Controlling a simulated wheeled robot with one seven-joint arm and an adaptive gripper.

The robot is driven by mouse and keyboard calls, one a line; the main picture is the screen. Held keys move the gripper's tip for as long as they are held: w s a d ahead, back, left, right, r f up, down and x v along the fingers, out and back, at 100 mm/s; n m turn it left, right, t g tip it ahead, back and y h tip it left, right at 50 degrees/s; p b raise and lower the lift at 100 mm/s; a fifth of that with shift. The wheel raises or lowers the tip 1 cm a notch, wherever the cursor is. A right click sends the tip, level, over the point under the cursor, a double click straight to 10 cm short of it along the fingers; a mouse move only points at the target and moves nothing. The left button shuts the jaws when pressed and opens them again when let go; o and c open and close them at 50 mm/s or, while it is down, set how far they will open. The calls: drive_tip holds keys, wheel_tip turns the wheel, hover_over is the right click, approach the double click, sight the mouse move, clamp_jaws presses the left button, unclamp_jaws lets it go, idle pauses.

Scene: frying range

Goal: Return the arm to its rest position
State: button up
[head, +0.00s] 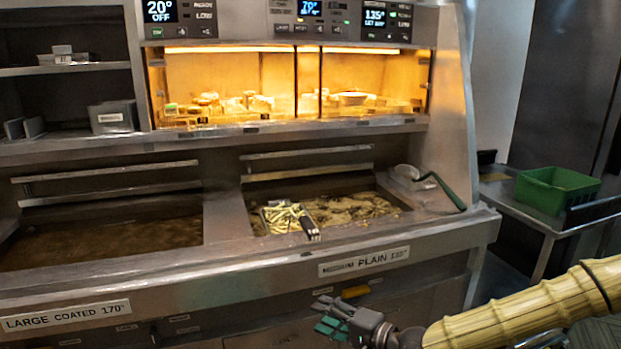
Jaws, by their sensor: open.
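My gripper (335,318) is in the lower middle of the head view, in front of the fryer's front panel and below the "PLAIN" label. Its fingers are apart, with green pads, and nothing shows between them. My arm, in a ribbed yellow cover, reaches in from the right edge to the gripper. A basket of pale chips (287,217) sits in the right frying vat (392,202), apart from my gripper, with its dark handle end toward the front edge.
The left vat (100,232) holds dark oil. A lit warming cabinet (290,85) stands above. A scoop with a green handle (443,190) rests right of the vats. A green crate (556,190) stands on the right side table (535,217). The fryer's front edge is close behind my gripper.

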drive_tip(key=s+d+f+n+g+h+p, duration=0.1)
drive_tip(key=s+f+n+g+h, duration=0.35)
drive_tip(key=s+f, duration=1.85)
drive_tip(key=s+d+f+n+g+h, duration=0.1)
drive_tip(key=s+d+f+h, duration=0.1)
drive_tip(key=s+d, duration=0.3)
drive_tip(key=s+d+f+g+h, duration=0.2)
drive_tip(key=s+d+f+h, duration=0.1)
drive_tip(key=d, duration=0.4)
drive_tip(key=s+d+f+n+g+h+p, duration=0.1)
drive_tip(key=s+d+f+g+h, duration=0.1)
drive_tip(key=s+d, duration=0.3)
drive_tip(key=s+f+h, duration=0.1)
drive_tip(key=s, duration=0.1)
drive_tip(key=shift+s+d+f+n, duration=0.3)
drive_tip(key=shift+d+f+n, duration=0.05)
drive_tip(key=shift+d+f, duration=0.05)
